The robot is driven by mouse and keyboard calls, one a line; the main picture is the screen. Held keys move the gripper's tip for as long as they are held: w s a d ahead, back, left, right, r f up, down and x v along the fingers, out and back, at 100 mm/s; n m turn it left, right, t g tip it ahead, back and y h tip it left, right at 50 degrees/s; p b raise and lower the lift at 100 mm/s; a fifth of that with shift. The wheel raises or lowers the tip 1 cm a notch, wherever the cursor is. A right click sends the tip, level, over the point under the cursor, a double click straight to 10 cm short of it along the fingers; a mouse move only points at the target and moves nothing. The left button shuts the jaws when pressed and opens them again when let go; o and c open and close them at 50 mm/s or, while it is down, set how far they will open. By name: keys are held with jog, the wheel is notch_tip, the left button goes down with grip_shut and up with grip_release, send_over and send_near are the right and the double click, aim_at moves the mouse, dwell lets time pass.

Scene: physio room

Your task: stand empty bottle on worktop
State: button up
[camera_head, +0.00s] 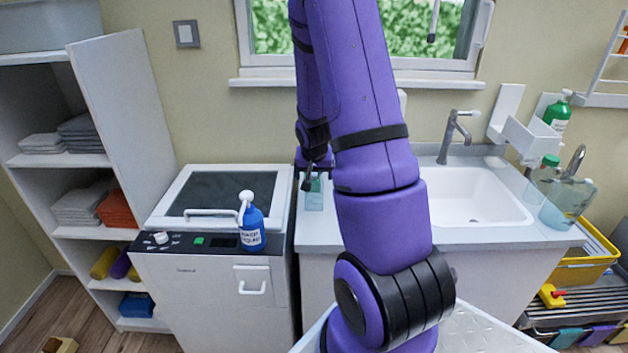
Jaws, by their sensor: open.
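A small clear, bluish bottle (314,197) stands on the worktop (318,232), left of the sink. It looks empty, and its upper part is partly hidden by my gripper. My gripper (309,183) is open at the bottle's top, behind my purple arm. I cannot tell whether the fingers touch the bottle. My arm also covers the middle of the worktop.
A blue labelled bottle (251,228) stands on the white machine (180,262) at the left. The sink (475,200) is right of my arm. Clear vessels, one a jug-like container (566,205), stand at the worktop's right end. A tap (452,135) rises behind the sink.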

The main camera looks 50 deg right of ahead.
jog(key=s+a+r+n+t+y, duration=0.1)
jog(key=s+a+r+n, duration=0.15)
jog(key=a+r, duration=0.75)
jog(key=s+a+r+n+y, duration=0.1)
jog(key=s+a+r+n, duration=0.15)
jog(key=a+r, duration=0.65)
jog(key=s+a+r+n+t+y, duration=0.1)
jog(key=s+a+r+n, duration=0.4)
jog(key=s+a+r, duration=0.5)
jog(key=s+a, duration=0.1)
jog(key=s, duration=0.3)
jog(key=shift+r, duration=0.25)
